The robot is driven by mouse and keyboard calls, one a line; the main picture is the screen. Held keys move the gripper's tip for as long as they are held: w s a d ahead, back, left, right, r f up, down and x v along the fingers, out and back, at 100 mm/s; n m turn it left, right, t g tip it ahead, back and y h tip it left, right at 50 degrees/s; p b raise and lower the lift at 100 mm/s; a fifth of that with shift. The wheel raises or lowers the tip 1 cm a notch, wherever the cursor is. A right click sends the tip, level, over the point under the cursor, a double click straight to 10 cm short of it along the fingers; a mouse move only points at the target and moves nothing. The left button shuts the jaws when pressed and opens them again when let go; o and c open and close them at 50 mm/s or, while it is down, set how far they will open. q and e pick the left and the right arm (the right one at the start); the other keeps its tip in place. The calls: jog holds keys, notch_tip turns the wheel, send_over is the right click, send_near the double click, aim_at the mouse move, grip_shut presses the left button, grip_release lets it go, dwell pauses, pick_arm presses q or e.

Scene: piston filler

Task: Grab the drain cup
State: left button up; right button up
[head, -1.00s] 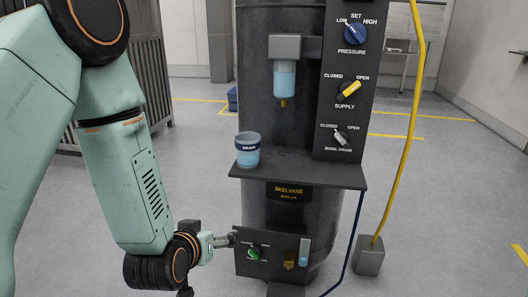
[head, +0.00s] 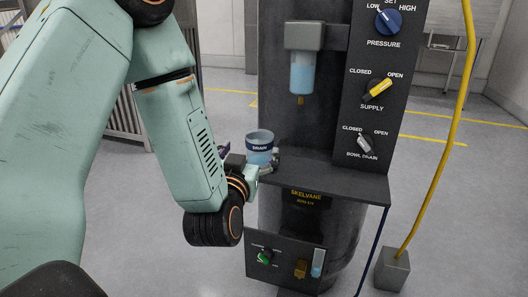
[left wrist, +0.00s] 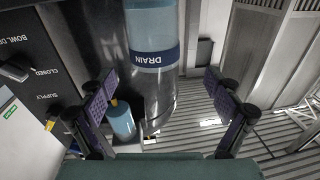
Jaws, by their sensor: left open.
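The drain cup (head: 260,138) is a light blue translucent cup with a dark band marked DRAIN. It stands upright at the left end of the machine's dark shelf (head: 335,182). My left gripper (head: 248,161) is at the cup's near side, with its fingers spread and partly hiding the cup's lower part. In the left wrist view the cup (left wrist: 151,22) shows at the top, between and beyond the two open fingertips (left wrist: 163,92). I cannot tell whether the fingers touch it. My right gripper is not in view.
Above the shelf hangs a clear bowl with blue liquid (head: 303,75). The panel right of it carries the pressure knob (head: 388,22), supply knob (head: 380,88) and bowl drain knob (head: 365,144). A lower panel (head: 283,262) sits below the shelf. A yellow hose (head: 453,130) stands at right.

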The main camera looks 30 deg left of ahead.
aim_at(262, 134)
pick_arm(q)
jog(key=b+x, duration=0.2)
jog(key=x, duration=0.4)
jog(key=shift+w+f, duration=0.15)
jog(key=shift+f, duration=0.05)
jog(key=shift+w, duration=0.3)
jog(key=shift+w+d+f, duration=0.1)
jog(key=shift+w+d, duration=0.05)
jog(key=shift+w, duration=0.15)
jog(key=shift+s, duration=0.2)
jog(key=c, duration=0.3)
jog(key=shift+w, duration=0.15)
jog(key=c, duration=0.9)
jog(key=shift+c, duration=0.4)
